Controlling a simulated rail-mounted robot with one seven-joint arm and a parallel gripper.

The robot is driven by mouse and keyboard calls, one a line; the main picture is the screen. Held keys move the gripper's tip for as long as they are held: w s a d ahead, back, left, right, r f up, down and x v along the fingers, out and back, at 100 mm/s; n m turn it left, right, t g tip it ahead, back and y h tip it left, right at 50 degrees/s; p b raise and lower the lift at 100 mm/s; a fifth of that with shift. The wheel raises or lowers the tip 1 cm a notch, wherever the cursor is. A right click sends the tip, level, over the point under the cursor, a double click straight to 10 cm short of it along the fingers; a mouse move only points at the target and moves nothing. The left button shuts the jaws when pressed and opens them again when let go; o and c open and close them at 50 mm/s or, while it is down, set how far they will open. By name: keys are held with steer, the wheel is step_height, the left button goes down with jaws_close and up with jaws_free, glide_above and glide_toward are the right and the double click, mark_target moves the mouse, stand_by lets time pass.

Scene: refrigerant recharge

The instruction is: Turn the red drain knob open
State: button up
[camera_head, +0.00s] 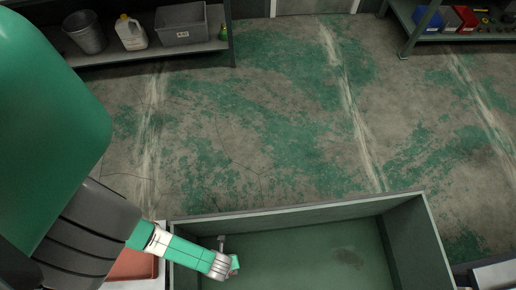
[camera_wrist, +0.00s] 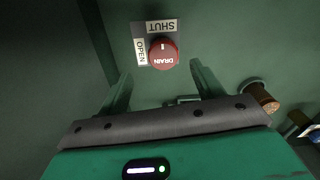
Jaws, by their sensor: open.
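The round red drain knob (camera_wrist: 163,54) sits on a green-grey wall in the wrist view, its DRAIN lettering upside down. A small white mark on it points up toward the SHUT label (camera_wrist: 161,27); the OPEN label (camera_wrist: 140,51) is at its left. My gripper (camera_wrist: 162,77) is open and empty, with one finger to each side below the knob. The fingertips look apart from the knob; the exact gap is unclear. In the head view my gripper (camera_head: 227,264) is over the left end of the green-grey tub (camera_head: 300,213), and the knob is hidden.
A brown cylindrical fitting (camera_wrist: 262,97) is right of my gripper in the wrist view. A red object (camera_head: 133,265) lies beside the tub in the head view. Shelves (camera_head: 150,55) with a bucket, jug and bin stand at the back left. The floor between is clear.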

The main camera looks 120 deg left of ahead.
step_height(320, 180, down, 7)
steer(key=b, duration=0.2)
steer(key=shift+w+b, duration=0.15)
steer(key=shift+b, duration=0.15)
steer(key=shift+r, duration=0.1)
steer(key=c, duration=1)
